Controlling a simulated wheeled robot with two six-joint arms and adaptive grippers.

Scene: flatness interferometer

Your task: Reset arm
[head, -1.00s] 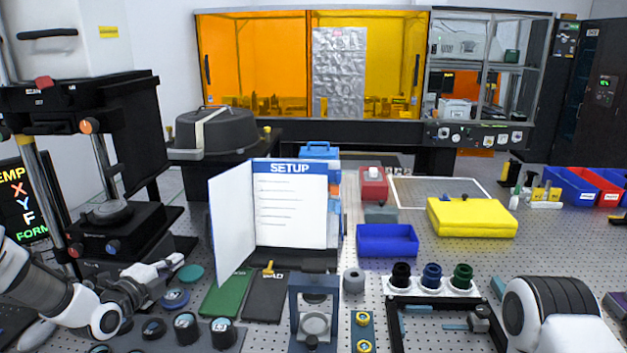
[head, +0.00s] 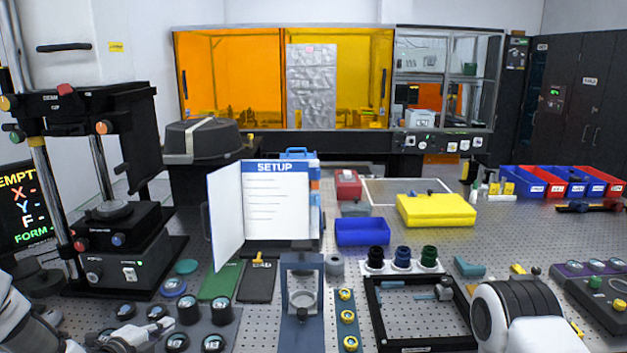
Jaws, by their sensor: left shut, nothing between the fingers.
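My left gripper (head: 140,333) is low at the lower left of the head view, shut and empty. It is just in front of the dark tray of round optics (head: 205,328), and I cannot tell whether it touches it. My left arm (head: 25,325) comes in from the left edge. Part of my right arm (head: 515,315) shows at the lower right, and its gripper is out of view.
The interferometer stand (head: 110,240) rises at the left. A SETUP binder (head: 278,205) stands mid-table. A blue bin (head: 362,232), a yellow case (head: 436,211) and a black frame (head: 418,344) lie to the right. Perforated tabletop is bare around the centre right.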

